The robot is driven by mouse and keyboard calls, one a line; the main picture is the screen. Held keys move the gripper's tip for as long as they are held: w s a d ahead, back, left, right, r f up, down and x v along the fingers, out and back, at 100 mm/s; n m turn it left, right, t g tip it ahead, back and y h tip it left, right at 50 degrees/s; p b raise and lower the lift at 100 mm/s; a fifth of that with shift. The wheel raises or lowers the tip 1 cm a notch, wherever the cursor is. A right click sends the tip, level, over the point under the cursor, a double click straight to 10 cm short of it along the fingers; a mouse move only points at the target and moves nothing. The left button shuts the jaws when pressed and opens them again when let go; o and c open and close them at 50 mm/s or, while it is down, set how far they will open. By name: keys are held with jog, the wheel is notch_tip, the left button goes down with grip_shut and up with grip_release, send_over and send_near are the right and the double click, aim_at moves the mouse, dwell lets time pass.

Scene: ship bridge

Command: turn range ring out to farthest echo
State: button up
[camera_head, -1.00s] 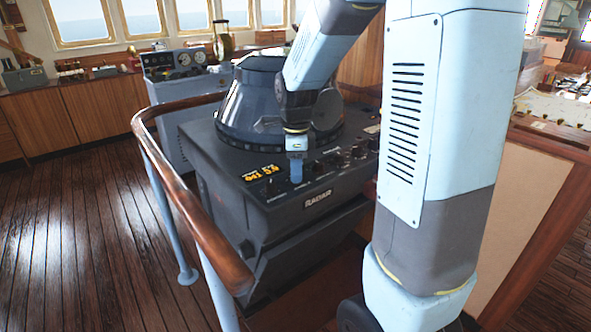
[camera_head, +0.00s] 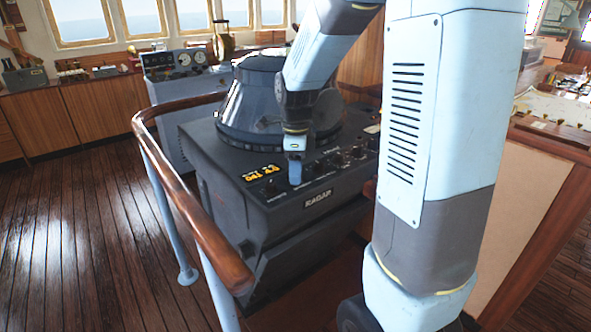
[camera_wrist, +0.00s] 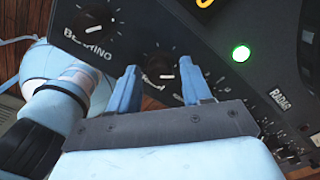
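The dark grey radar console (camera_head: 270,225) stands in the middle of the head view, with a sloped control panel and a RADAR plate (camera_head: 318,198). My gripper (camera_head: 295,180) points down at the panel, just right of the orange number readout (camera_head: 262,172). In the wrist view, my gripper (camera_wrist: 160,80) has its two blue fingers apart, one on each side of a black knob (camera_wrist: 160,72) with a white pointer. I cannot tell whether they touch it. The knob's label is mostly hidden. The bearing knob (camera_wrist: 92,18) sits to its left. The radar screen is hidden under its hood (camera_head: 262,95).
A green lamp (camera_wrist: 241,53) glows on the panel right of the fingers. More knobs (camera_head: 345,157) line the panel to the right. A wooden handrail (camera_head: 195,225) curves around the console's left and front. Open floor (camera_head: 85,240) lies to the left.

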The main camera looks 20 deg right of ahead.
jog(key=shift+o, duration=0.5)
jog(key=shift+r, duration=0.1)
notch_tip(320, 180, up, 14)
jog(key=shift+f, duration=0.2)
dwell(0.4)
jog(key=s+n+t, duration=0.5)
jog(key=s+n, duration=1.4)
jog(key=n, duration=0.4)
jog(key=shift+s+r+t, duration=0.25)
jog(key=shift+r+t, duration=0.05)
jog(key=shift+r, duration=0.05)
